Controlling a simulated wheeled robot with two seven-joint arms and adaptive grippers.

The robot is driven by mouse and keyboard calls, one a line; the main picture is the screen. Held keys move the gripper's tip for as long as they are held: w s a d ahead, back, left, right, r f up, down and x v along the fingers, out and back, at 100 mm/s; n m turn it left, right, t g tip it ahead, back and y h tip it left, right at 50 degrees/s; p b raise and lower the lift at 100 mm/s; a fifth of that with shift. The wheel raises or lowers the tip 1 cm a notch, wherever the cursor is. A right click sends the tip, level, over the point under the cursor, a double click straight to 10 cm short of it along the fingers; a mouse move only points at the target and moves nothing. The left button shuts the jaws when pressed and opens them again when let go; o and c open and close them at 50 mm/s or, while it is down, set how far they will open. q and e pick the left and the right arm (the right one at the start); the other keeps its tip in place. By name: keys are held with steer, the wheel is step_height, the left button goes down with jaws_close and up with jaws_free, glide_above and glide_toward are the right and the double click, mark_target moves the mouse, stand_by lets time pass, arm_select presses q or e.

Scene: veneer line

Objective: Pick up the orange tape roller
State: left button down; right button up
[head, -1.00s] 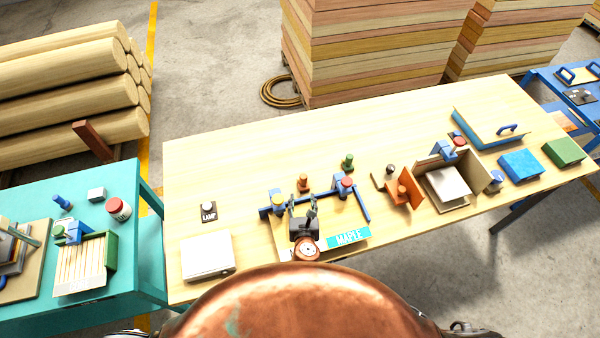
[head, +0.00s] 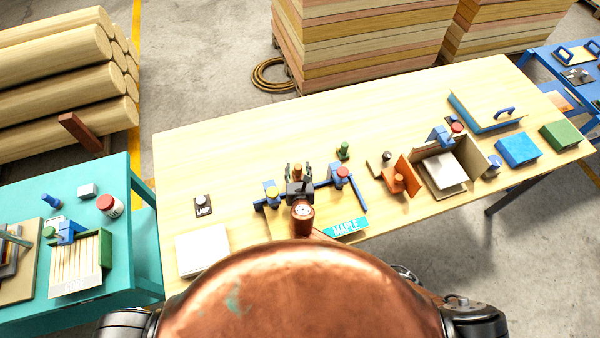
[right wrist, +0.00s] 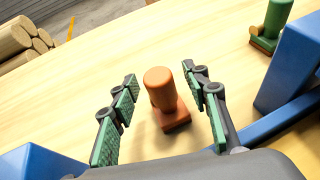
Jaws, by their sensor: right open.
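The orange tape roller (head: 297,170) stands upright on the wooden table, just behind the blue clamp frame. My right gripper (head: 298,177) is open, with its fingers pointing at the roller. In the right wrist view the roller (right wrist: 161,88), a rounded orange post on a small block, shows between the two green-padded fingers (right wrist: 160,76). There is a gap on each side, and neither finger appears to touch it. How far the fingers reach along it is hard to tell. My left gripper is not in view.
The blue clamp frame (head: 325,184) lies under and around my right gripper. A green roller (head: 344,150) stands to its right, with an orange holder (head: 398,180) and an open box (head: 443,171) farther right. The table's back left (head: 220,150) is clear.

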jaws_close()
stand_by(0.6)
